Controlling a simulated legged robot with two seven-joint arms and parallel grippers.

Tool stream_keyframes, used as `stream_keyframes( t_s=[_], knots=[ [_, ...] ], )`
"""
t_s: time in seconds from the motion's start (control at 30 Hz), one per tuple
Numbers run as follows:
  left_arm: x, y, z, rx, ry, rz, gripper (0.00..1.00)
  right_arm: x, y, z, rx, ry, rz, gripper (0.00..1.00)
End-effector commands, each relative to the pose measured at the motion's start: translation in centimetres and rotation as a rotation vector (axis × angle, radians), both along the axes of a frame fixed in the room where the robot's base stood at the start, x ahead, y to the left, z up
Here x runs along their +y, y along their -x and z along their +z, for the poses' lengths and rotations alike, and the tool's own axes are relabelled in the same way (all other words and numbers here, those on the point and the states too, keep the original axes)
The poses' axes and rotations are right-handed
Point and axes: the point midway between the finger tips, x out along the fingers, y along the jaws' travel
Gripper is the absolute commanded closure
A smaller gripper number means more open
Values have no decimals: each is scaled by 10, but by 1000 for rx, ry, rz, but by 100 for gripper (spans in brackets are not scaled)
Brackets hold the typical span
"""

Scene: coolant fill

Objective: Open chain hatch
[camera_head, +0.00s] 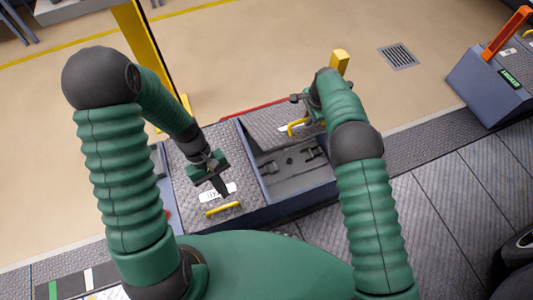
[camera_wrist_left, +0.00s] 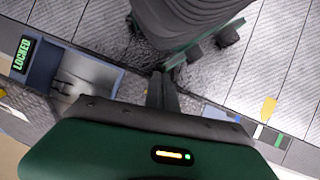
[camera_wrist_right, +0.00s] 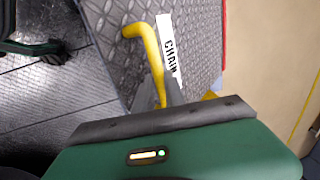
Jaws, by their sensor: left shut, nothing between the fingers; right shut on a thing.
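The chain hatch lid (camera_head: 265,124) is a grey checker-plate panel, raised and tilted back from the floor box, whose compartment (camera_head: 292,172) is open below it. Its yellow handle (camera_head: 296,128) and a white label reading CHAIN (camera_wrist_right: 170,48) show in the right wrist view. My right gripper (camera_wrist_right: 167,97) is shut on that handle (camera_wrist_right: 149,48); its fingers are mostly hidden by my arm in the head view. My left gripper (camera_head: 221,188) is shut and empty, above the neighbouring closed hatch (camera_head: 188,184), near its white label and yellow handle (camera_head: 223,209).
A yellow post (camera_head: 152,55) stands behind the box, and a shorter yellow post (camera_head: 340,62) stands behind my right arm. A blue-grey unit with an orange lever (camera_head: 507,33) is at right. A floor drain (camera_head: 398,56) and open beige floor lie beyond.

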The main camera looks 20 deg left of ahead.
Motion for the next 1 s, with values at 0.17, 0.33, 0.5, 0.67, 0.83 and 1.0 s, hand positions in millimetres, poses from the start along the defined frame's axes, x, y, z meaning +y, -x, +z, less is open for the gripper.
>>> stream_keyframes(
  t_s=[0.17, 0.33, 0.5, 0.67, 0.83, 1.0],
  knots=[
    [-20, 8, -47, 262, 259, 392, 100, 3, -1, -2, -5, -5, -2, 100],
    [-42, -5, -75, 472, 559, 756, 100, 3, -1, -2, -6, -6, -2, 100],
    [-51, -34, -94, 644, 918, 1102, 100, 3, -1, -2, -6, -6, -2, 100],
    [-41, -62, -105, 742, 1241, 1352, 100, 3, -1, -1, -5, -6, -1, 100],
    [-30, -76, -112, 779, 1431, 1474, 100, 4, -1, -1, -5, -6, -1, 100],
    [-35, -85, -111, 785, 1460, 1490, 100, 4, 0, -1, -4, -7, 0, 100]
  ],
)
